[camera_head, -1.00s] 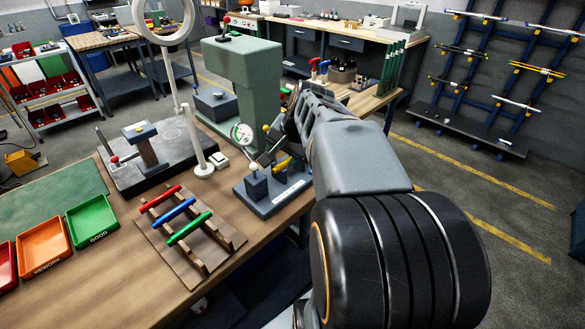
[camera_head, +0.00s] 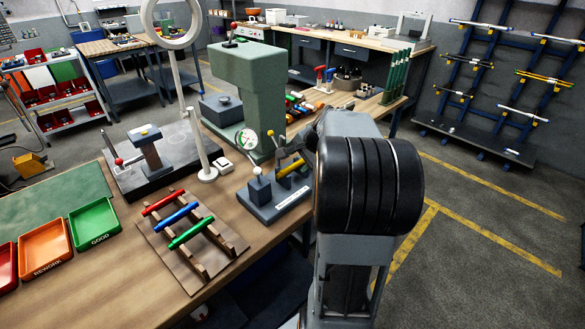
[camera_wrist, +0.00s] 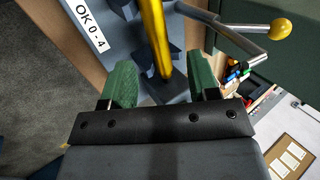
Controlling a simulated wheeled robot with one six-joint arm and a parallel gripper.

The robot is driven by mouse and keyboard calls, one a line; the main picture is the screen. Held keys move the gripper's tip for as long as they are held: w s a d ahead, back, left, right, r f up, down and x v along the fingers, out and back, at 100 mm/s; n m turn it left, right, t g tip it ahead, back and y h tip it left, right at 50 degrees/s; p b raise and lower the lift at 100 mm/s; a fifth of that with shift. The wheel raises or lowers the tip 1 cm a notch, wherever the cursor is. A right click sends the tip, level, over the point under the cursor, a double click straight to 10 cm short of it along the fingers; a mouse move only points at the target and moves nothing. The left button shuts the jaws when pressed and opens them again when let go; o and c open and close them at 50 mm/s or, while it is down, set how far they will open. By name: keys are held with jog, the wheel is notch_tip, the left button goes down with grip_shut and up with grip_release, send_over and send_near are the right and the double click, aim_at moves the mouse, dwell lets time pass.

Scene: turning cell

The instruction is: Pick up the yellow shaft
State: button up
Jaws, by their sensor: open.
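The yellow shaft (camera_head: 292,168) rests in a blue-grey gauge fixture (camera_head: 268,212) at the right end of the bench, beside a round dial gauge (camera_head: 247,138). In the wrist view the shaft (camera_wrist: 154,32) runs up and down the picture, its lower end between the green fingers of my gripper (camera_wrist: 163,72). The fingers are apart, with a gap on both sides of the shaft. In the head view my arm hides most of the gripper.
A wooden rack (camera_head: 206,270) with red, blue and green shafts stands left of the fixture. A green press column (camera_head: 250,85) stands behind. Open floor lies to the right.

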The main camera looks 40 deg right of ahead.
aim_at(294, 166)
jog(key=shift+x, duration=2.35)
jog(key=shift+s+f, duration=0.1)
jog(key=shift+s, duration=0.05)
grip_shut()
